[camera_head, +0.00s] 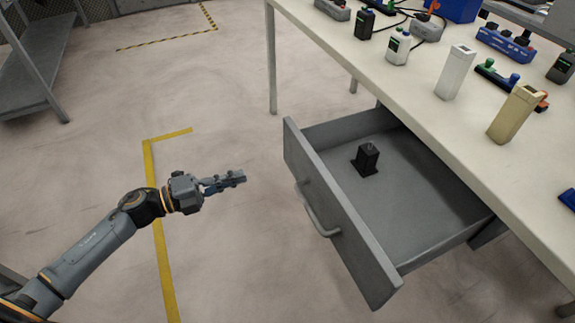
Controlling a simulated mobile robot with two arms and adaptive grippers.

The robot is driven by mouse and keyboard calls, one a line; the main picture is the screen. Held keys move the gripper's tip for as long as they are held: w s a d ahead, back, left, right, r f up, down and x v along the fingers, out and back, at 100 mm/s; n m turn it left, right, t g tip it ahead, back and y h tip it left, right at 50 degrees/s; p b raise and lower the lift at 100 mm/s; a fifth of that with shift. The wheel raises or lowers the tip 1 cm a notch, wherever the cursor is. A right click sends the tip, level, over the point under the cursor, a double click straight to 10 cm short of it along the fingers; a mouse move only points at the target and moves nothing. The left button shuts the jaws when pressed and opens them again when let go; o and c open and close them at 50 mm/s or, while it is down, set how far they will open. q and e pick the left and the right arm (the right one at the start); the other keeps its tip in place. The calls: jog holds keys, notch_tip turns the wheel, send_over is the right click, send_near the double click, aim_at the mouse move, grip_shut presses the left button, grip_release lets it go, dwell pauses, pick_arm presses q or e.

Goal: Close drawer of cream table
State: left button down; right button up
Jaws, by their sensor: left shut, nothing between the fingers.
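The cream table (434,98) stands at the right with its grey drawer (340,222) pulled well out from under the top. The drawer front faces left and carries a curved bar handle (316,212). A small black object (367,158) stands inside the drawer on its floor. My left gripper (239,176) is shut and empty, to the left of the drawer front and apart from it, pointing right toward it. My right gripper does not show.
On the tabletop stand a white box-shaped item (455,72), a tan one (515,114), and several small devices with cables. A grey shelf (30,70) stands at the upper left. The floor between my left arm and the drawer is clear.

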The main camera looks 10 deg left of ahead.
aim_at(297, 158)
pick_arm(q)
jog(key=x, duration=1.3)
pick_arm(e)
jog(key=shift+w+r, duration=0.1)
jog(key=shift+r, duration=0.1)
